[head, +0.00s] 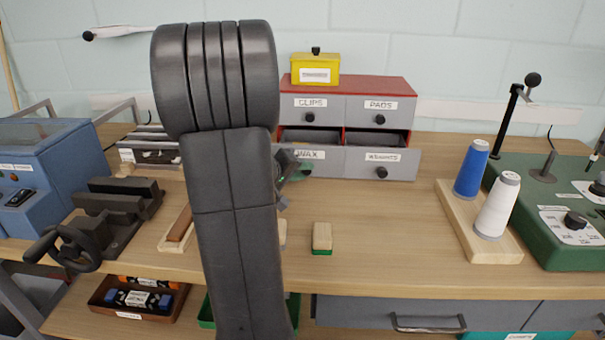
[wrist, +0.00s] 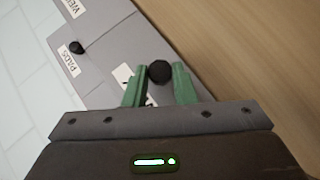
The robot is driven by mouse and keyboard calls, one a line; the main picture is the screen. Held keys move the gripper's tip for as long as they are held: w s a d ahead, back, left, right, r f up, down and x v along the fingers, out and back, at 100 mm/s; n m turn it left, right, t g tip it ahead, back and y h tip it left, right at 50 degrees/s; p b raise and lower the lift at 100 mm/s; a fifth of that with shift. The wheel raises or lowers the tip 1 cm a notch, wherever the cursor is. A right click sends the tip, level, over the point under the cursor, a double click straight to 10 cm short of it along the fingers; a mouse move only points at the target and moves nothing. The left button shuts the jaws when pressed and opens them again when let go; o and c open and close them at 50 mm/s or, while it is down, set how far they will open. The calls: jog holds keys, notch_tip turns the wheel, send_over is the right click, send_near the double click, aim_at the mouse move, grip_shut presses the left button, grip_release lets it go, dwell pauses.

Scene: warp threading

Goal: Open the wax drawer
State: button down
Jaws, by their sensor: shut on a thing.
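The wax drawer (head: 327,163) is the lower left one in a grey cabinet with a red top. Its front bears a WAX label (head: 310,154), and a dark open space shows above it. My gripper (wrist: 158,88) has its green fingers on either side of the drawer's round black knob (wrist: 159,71) and is shut on it. In the head view, my arm covers the left edge of the drawer, and the knob is mostly hidden by the gripper (head: 304,170).
The weights drawer (head: 360,162) is beside it, with a similar dark space above. Clips (head: 332,106) and pads (head: 397,107) drawers sit above, closed. A yellow box (head: 316,72) stands on top. A small block (head: 322,236) lies in front; thread cones (head: 472,168) stand right.

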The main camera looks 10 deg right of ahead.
jog(key=shift+s+a+b, duration=0.3)
jog(key=shift+s+b, duration=0.05)
jog(key=shift+s, duration=0.6)
jog(key=shift+r, duration=0.1)
jog(key=c, duration=1.2)
grip_release()
jog(key=shift+a, duration=0.1)
jog(key=p+v, duration=0.1)
jog(key=v, duration=1.2)
jog(key=shift+s+a+r, duration=0.1)
jog(key=shift+s+a, duration=0.05)
jog(key=shift+s, duration=0.15)
